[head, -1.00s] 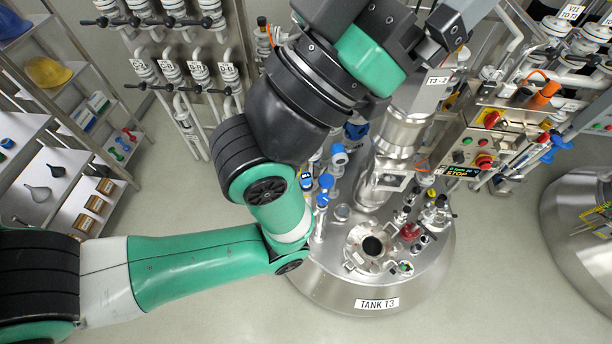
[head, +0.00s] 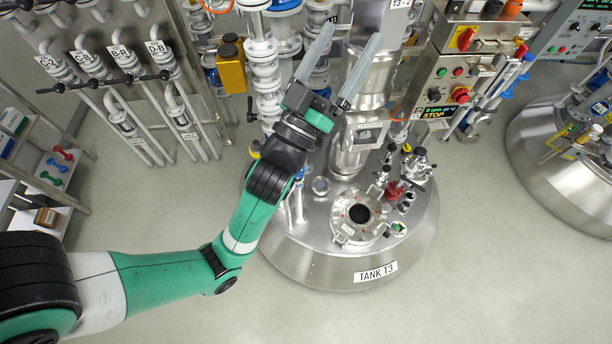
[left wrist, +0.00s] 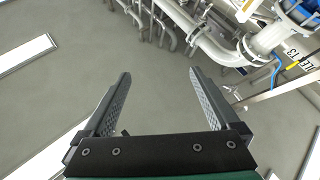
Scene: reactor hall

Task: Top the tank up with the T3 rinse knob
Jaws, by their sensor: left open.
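Tank T3 (head: 315,268) is a steel vessel with its name on the front. A round fitting with a dark opening (head: 360,213) is on its lid. A control panel (head: 448,75) with coloured buttons, a red switch and a display stands behind the tank to the right. I cannot tell which control is the T3 rinse knob. My left gripper (head: 349,33) is open and empty, raised above the rear left of the tank, left of the panel. Its fingers are spread wide in the left wrist view (left wrist: 158,73), with nothing between them. My right gripper is not in view.
A steel column (head: 365,85) rises behind the tank lid, close to my left gripper. White valves and pipes (head: 265,75) stand to its left. Labelled pipes (head: 130,85) and a shelf (head: 45,180) are farther left. Another vessel (head: 535,165) is at right. The front floor is clear.

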